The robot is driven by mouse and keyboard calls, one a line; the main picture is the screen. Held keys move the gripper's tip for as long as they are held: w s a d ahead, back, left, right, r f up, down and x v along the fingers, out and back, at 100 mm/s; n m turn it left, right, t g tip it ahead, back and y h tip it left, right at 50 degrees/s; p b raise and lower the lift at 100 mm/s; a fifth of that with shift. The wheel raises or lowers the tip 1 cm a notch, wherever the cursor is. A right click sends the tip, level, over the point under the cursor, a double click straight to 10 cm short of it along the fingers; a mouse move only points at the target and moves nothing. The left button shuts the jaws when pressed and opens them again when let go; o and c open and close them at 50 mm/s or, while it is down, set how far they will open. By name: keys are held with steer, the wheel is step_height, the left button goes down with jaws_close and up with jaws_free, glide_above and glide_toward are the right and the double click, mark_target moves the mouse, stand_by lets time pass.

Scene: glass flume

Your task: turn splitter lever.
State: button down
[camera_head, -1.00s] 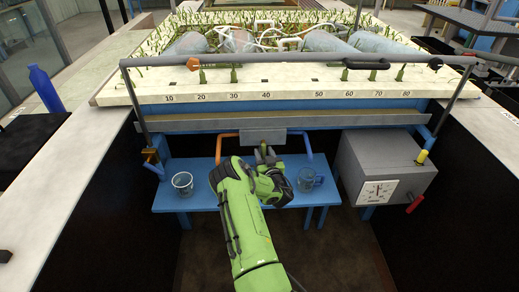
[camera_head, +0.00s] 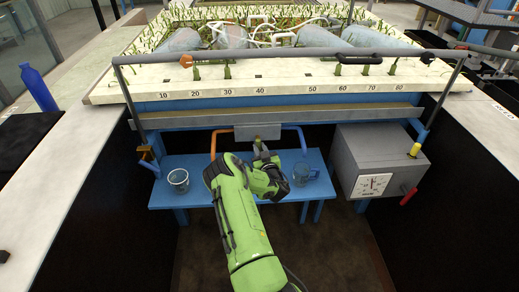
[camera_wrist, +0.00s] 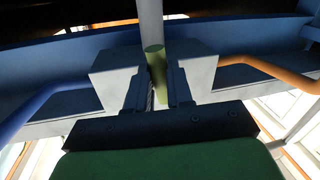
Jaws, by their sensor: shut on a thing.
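The splitter is a grey box (camera_head: 246,133) under the front edge of the flume, with an orange pipe on its left and a blue pipe on its right in the head view. Its lever (camera_head: 257,143) is small and yellow-green. In the wrist view the lever's yellow-green round end (camera_wrist: 155,58) stands between the two dark fingers of my gripper (camera_wrist: 154,85). My gripper is shut on it. The box shows behind the fingers in the wrist view. In the head view my gripper (camera_head: 260,156) is just below the box, and my green wrist hides part of the fingers.
A blue bench (camera_head: 200,196) stands below, with a white cup (camera_head: 178,180) to the left and a glass mug (camera_head: 301,174) to the right of my wrist. A grey box with a dial (camera_head: 351,153) is farther right. A rail (camera_head: 240,56) crosses above.

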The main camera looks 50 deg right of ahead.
steer(key=n, duration=0.1)
steer(key=n+p, duration=0.1)
steer(key=n, duration=0.1)
steer(key=n+g+p, duration=0.1)
steer(key=shift+s+d+r+n, duration=0.3)
steer(key=shift+s+d+n, duration=0.05)
steer(key=shift+s+n, duration=0.05)
stand_by(0.4)
steer(key=c, duration=1)
jaws_free()
steer(key=p+v, duration=0.1)
steer(key=v, duration=1.4)
steer(key=shift+s+a+r+p, duration=0.15)
steer(key=shift+s+r+p, duration=0.1)
steer(key=shift+s+p, duration=0.15)
